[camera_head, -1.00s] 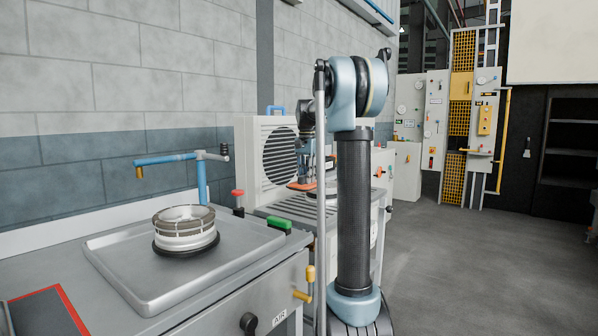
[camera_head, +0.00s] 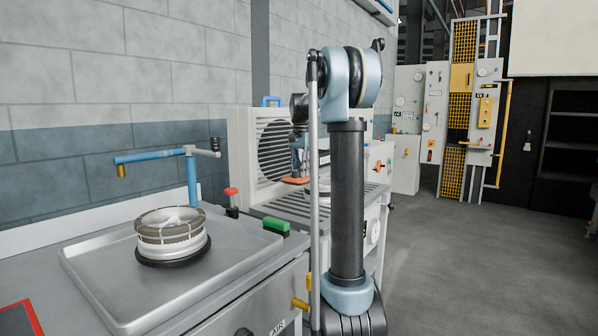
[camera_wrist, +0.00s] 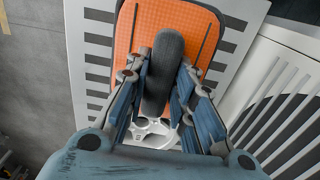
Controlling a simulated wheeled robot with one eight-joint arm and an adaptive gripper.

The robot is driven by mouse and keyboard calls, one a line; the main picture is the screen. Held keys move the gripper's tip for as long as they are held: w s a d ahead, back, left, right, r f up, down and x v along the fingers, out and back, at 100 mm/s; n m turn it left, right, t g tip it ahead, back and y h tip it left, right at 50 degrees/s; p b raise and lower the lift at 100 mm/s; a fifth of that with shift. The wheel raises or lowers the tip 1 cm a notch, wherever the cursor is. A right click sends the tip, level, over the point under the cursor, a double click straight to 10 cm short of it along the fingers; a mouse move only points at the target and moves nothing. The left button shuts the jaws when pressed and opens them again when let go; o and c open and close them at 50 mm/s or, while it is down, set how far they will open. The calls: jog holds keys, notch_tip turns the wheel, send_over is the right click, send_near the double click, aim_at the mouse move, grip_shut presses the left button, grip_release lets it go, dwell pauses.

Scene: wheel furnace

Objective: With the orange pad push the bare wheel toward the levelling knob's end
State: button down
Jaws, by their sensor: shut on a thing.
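My gripper (camera_wrist: 157,80) is shut on the dark grey handle (camera_wrist: 165,62) of the orange pad (camera_wrist: 136,35) in the wrist view. The flat pad lies beyond the fingers, over a pale slotted surface. A silver spoked wheel (camera_wrist: 150,137) shows in part below the handle, between my fingers; the rest is hidden by my gripper. I cannot tell whether pad and wheel touch. In the head view the orange pad (camera_head: 296,180) shows as a thin edge low over the slatted bench, left of my arm. I cannot pick out the levelling knob.
Another wheel (camera_head: 172,235), on a dark base, stands on the metal tray (camera_head: 100,290) at the left. A blue pipe (camera_head: 150,157), a red knob (camera_head: 231,193) and a green block (camera_head: 275,225) are near it. A louvred box (camera_head: 240,150) stands behind the bench. Floor at right is clear.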

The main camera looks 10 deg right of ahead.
jog(key=shift+s+f, duration=0.1)
jog(key=shift+f, duration=5.5)
